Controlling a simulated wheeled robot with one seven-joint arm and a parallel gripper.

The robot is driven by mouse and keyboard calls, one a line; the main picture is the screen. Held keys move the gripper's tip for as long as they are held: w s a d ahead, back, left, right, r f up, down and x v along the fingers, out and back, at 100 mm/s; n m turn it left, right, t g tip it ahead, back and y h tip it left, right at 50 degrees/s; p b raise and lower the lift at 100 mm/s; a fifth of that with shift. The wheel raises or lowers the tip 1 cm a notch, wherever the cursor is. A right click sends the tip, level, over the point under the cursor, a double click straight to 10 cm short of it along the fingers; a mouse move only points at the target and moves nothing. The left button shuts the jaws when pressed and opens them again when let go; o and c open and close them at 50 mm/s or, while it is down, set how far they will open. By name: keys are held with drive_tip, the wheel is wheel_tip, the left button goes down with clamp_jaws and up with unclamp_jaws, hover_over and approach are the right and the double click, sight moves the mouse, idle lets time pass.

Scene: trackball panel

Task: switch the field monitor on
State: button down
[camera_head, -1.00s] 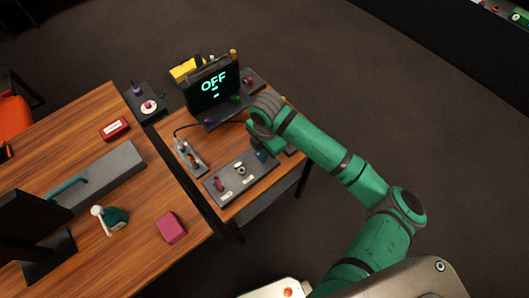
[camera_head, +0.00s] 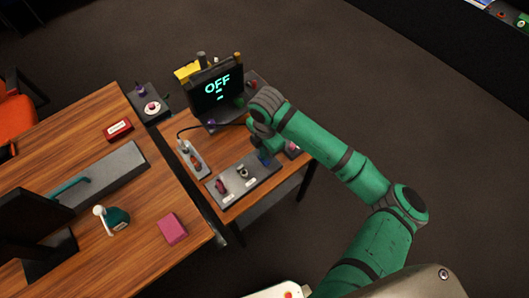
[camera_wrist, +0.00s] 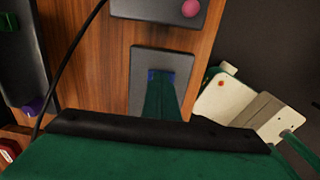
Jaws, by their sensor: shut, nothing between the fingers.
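The field monitor (camera_head: 217,89) is a dark screen at the back of the small wooden table and reads OFF. In front of it lies a long grey panel (camera_head: 231,189) with a red knob (camera_head: 221,187), a ring-shaped control (camera_head: 243,173) and a blue part (camera_head: 265,158) at its right end. The blue part also shows in the wrist view (camera_wrist: 154,75) on the grey plate. My gripper (camera_wrist: 160,84) is shut and empty, its tips over or against the blue part; I cannot tell whether they touch. My wrist partly hides the panel's far end.
A small panel with a pink ball (camera_wrist: 190,8) lies just beyond the grey panel. A grey strip (camera_head: 193,157) and a black cable (camera_wrist: 72,58) lie toward the monitor. A larger desk (camera_head: 150,200) stands at the left across a gap. Floor at right is clear.

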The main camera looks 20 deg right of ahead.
sight(268, 162)
wheel_tip(268, 162, up, 13)
drive_tip(key=s, duration=0.1)
drive_tip(key=shift+s+d+r, duration=0.2)
drive_tip(key=shift+s+d, duration=0.1)
drive_tip(key=shift+s, duration=0.1)
drive_tip(key=shift+d+f, duration=0.1)
idle(0.3)
